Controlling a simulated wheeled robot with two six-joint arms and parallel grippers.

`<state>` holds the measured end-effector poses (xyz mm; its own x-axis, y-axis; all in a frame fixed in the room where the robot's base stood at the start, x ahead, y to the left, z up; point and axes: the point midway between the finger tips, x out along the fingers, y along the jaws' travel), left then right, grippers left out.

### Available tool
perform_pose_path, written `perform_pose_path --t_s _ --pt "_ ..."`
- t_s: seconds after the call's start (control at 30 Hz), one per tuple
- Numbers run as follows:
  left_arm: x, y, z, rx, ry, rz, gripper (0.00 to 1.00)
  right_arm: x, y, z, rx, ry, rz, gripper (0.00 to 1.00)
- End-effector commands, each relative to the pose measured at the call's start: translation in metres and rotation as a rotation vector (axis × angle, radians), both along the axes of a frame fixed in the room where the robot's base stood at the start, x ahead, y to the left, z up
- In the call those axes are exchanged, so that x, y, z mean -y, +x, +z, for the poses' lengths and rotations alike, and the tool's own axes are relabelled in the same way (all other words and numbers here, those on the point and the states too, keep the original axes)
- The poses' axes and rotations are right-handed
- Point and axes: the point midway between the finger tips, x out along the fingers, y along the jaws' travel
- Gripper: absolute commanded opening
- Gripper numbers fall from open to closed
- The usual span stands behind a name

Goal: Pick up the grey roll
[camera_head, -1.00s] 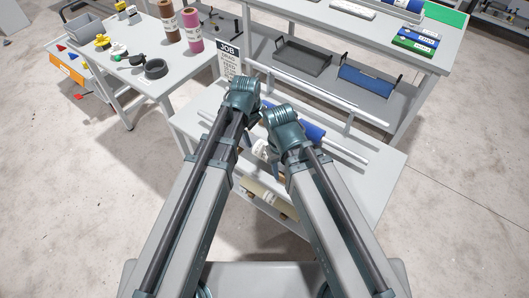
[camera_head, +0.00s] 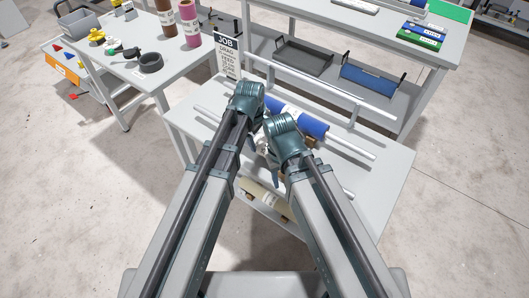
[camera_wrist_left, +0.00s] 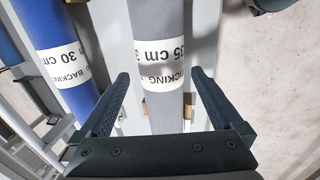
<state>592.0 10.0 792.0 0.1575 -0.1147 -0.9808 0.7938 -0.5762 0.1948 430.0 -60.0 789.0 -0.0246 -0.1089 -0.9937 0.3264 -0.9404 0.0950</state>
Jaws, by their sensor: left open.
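The grey roll (camera_wrist_left: 160,22) runs down the middle of the left wrist view, with a white band lettered in black around it. My left gripper (camera_wrist_left: 161,76) is open, with one finger to each side of the roll. I see gaps on both sides, and nothing is held. In the head view my two arms hide most of the grey roll. My left wrist (camera_head: 247,97) is over the work table there, close beside my right wrist (camera_head: 281,126). The right gripper's jaws are mostly hidden below its wrist.
A blue roll (camera_head: 305,122) lies beside the grey one and also shows in the left wrist view (camera_wrist_left: 55,45). A cream roll (camera_head: 264,199) is lower down. A JOB sign (camera_head: 226,55) stands at the table's (camera_head: 385,185) back left. Brown (camera_head: 166,18) and pink (camera_head: 190,27) rolls stand on the side table.

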Motion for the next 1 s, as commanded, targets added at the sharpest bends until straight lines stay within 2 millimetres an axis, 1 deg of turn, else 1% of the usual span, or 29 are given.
perform_pose_path --t_s 0.03,0.23,0.37,0.73,0.83,1.0 --pt "0.001 0.001 -0.007 0.0 0.0 0.0 1.0 0.0 0.0 -0.007 0.0 0.0 0.0 0.5" --pt "0.001 0.001 -0.006 0.0 0.0 0.0 1.0 0.0 0.0 -0.006 0.0 0.0 0.0 0.5" --pt "0.001 0.002 -0.013 0.0 0.0 0.0 1.0 0.0 0.0 -0.013 0.0 0.0 0.0 0.5" --pt "0.006 0.007 -0.056 0.0 0.0 0.0 1.0 0.0 0.0 -0.056 0.0 0.0 0.0 0.5" --pt "0.006 0.008 -0.058 0.0 0.0 0.0 1.0 0.0 0.0 -0.058 0.0 0.0 0.0 0.5" --pt "0.006 0.007 -0.056 0.0 0.0 0.0 1.0 0.0 0.0 -0.056 0.0 0.0 0.0 0.5"
